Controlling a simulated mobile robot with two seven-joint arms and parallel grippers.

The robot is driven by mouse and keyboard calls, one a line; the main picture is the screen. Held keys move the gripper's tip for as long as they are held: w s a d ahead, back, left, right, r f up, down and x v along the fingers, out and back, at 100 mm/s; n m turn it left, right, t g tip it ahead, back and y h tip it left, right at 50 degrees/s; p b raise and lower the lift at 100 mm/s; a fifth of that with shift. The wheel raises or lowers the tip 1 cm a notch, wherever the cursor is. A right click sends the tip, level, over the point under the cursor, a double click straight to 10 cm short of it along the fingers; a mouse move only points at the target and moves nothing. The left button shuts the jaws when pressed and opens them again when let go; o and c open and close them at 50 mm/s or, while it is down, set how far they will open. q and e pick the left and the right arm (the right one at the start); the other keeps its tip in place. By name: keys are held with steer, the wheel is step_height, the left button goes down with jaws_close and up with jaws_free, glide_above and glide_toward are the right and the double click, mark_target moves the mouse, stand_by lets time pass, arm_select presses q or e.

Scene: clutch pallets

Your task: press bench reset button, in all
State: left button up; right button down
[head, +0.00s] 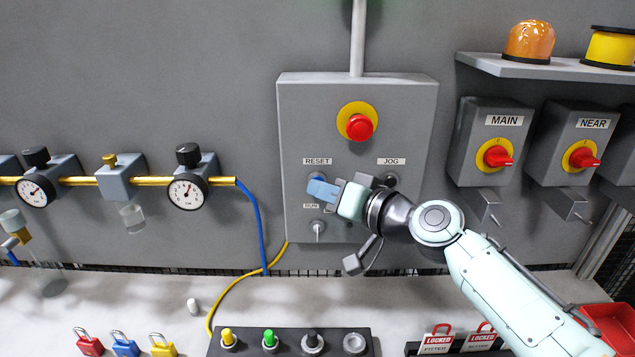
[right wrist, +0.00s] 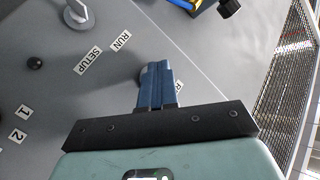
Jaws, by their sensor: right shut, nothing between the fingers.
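The grey control box (head: 292,130) on the wall carries a RESET label (head: 317,161). Just below the label a small part of the reset button (head: 318,176) shows; my fingers hide most of it. My left gripper is not in view.
A red emergency stop (head: 360,127) sits above, the JOG label (head: 391,161) to the right, and a key switch (head: 318,228) below. Gauges (head: 187,192) and a yellow pipe (head: 153,181) run along the left. Padlocks (head: 124,345) and a black button strip (head: 290,343) are on the bench.

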steer(key=shift+s+b, duration=0.5)
steer(key=shift+s, duration=0.35)
steer(key=shift+s+b, duration=0.95)
steer(key=shift+s, duration=1.55)
